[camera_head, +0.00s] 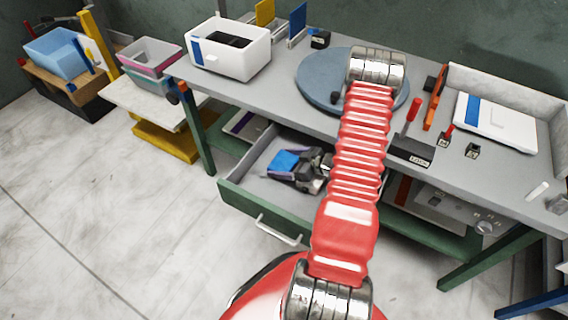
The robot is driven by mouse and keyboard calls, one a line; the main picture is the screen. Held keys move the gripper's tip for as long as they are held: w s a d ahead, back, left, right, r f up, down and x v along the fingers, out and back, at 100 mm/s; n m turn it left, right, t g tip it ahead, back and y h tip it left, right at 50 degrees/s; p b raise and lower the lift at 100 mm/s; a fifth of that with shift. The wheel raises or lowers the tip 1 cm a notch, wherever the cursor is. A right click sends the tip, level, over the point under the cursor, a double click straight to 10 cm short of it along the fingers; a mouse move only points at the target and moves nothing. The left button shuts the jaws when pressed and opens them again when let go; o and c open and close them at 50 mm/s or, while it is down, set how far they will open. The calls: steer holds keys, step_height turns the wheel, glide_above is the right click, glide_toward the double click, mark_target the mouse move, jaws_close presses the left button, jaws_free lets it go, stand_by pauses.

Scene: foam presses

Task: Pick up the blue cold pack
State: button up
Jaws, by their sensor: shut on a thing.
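The blue cold pack (284,162) is at the open drawer under the bench, left of my red arm. My dark gripper (291,170) is over the drawer and shut on the pack. The fingers and arm hide part of it. I cannot tell whether the pack touches the drawer floor or hangs just above it.
The green drawer (262,215) is pulled out below the grey bench top (275,98). On the bench are a white foam box (230,57), a round blue-grey disc (318,80) and a white lid (497,122). Bins stand at left. The floor in front is clear.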

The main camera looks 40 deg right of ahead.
mark_target(283, 161)
steer(key=shift+r, duration=0.1)
steer(key=shift+r, duration=4.9)
